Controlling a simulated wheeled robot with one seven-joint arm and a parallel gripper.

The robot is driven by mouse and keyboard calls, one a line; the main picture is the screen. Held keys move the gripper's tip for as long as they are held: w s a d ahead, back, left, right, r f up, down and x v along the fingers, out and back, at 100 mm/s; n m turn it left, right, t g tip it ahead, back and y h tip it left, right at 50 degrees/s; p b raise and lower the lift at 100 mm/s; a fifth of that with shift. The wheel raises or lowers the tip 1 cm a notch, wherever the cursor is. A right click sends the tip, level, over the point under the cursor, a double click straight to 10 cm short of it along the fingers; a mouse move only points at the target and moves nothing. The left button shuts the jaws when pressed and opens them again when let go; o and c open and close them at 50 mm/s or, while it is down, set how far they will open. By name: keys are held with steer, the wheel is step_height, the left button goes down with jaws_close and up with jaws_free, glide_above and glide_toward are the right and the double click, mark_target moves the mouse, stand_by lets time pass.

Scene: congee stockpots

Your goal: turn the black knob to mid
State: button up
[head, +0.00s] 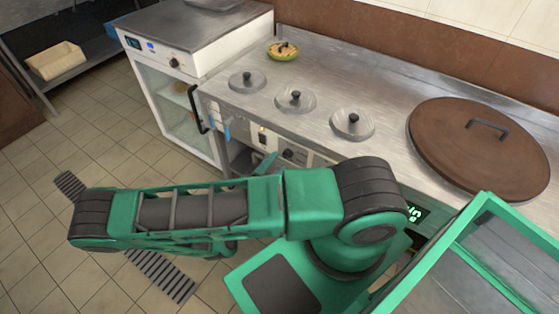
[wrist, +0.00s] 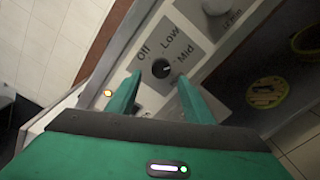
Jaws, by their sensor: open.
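The black knob (wrist: 161,68) sits on a grey plate marked Off, Low and Mid in the wrist view. A small light mark on its right side points roughly toward Mid, but the exact setting is too small to tell. My gripper (wrist: 155,88) is open, with one green finger on each side of the knob's near side. I cannot tell whether either finger touches it. In the head view my gripper (head: 266,164) is at the counter's front panel, partly hidden behind my arm.
An orange light (wrist: 107,92) shows left of the knob plate. Another dial (wrist: 215,5) is beyond it. A glass-fronted cabinet (head: 160,80) stands left; tiled floor is open.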

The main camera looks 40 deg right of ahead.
steer(key=v, duration=0.7)
stand_by(0.4)
steer(key=s+d+r+m+g+y, duration=0.2)
steer(key=d+r+m+g+y, duration=0.3)
steer(key=r, duration=0.5)
steer(key=s+d+r+m+g+y, duration=0.25)
steer(key=r+m+g+y, duration=0.35)
steer(key=r, duration=0.3)
steer(key=s+d+r+m+t+y, duration=0.2)
steer(key=s+r+m+t+y, duration=0.2)
steer(key=s+r, duration=0.9)
steer(key=shift+d+r+m+t+y, duration=0.4)
steer(key=shift+r+m+y, duration=0.3)
steer(key=shift+r+y, duration=0.4)
